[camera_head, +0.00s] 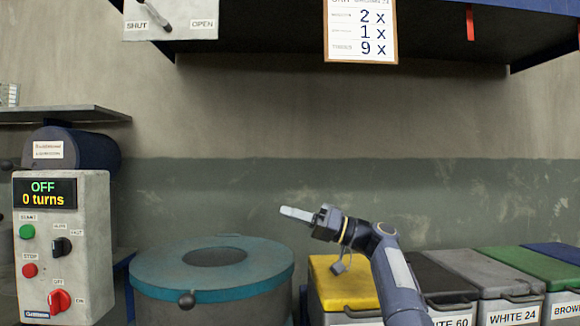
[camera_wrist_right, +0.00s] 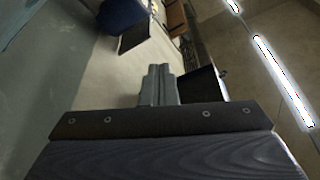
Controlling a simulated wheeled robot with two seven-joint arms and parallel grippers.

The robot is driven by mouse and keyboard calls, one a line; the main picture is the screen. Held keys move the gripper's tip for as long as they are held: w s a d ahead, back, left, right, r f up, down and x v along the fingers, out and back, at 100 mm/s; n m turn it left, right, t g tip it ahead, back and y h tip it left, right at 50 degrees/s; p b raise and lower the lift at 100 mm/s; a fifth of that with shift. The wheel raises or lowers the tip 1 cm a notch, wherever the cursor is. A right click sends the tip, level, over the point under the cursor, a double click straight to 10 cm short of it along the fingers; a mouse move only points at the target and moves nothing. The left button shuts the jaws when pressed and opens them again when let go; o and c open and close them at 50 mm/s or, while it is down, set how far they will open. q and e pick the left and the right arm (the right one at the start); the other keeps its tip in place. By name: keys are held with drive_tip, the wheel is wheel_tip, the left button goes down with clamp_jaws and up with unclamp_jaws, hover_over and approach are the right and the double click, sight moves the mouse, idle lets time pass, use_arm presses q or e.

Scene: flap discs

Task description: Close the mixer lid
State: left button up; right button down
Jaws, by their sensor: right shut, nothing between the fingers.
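The mixer is a round grey drum (camera_head: 215,308) with a teal ring-shaped lid (camera_head: 160,272) lying flat on top. A dark round opening (camera_head: 215,257) shows in the lid's middle, and a dark ball knob (camera_head: 187,299) sits at its front edge. My right gripper (camera_head: 284,211) is shut and empty. It points left, above and to the right of the lid, apart from it. Its shut fingers also show in the right wrist view (camera_wrist_right: 159,80). My left gripper is not in view.
A control box (camera_head: 62,255) at the left reads OFF, 0 turns. Lidded bins, including a yellow one (camera_head: 340,285), stand at the right. A blue shelf (camera_head: 250,25) with a paper card (camera_head: 360,30) hangs above. The air over the lid is clear.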

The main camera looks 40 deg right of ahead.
drive_tip(key=s+a+r+b, duration=0.1)
drive_tip(key=s+a+r, duration=0.7)
drive_tip(key=s+a, duration=0.1)
drive_tip(key=a+f+m+g+h, duration=0.5)
drive_tip(key=a+f, duration=0.9)
drive_tip(key=f, duration=0.4)
drive_tip(key=s+a+f+g+h, duration=0.2)
drive_tip(key=s+f, duration=0.4)
drive_tip(key=f, duration=0.4)
drive_tip(key=s+a+f+n+g+h, duration=0.1)
drive_tip(key=s+a+f+g, duration=0.3)
drive_tip(key=f, duration=0.6)
drive_tip(key=s+a+f+h, duration=0.1)
drive_tip(key=s+f+h, duration=0.1)
drive_tip(key=s+f, duration=0.7)
wheel_tip(320, 180, up, 32)
drive_tip(key=w+p, duration=0.1)
drive_tip(key=p, duration=3.4)
drive_tip(key=shift+w+r, duration=0.1)
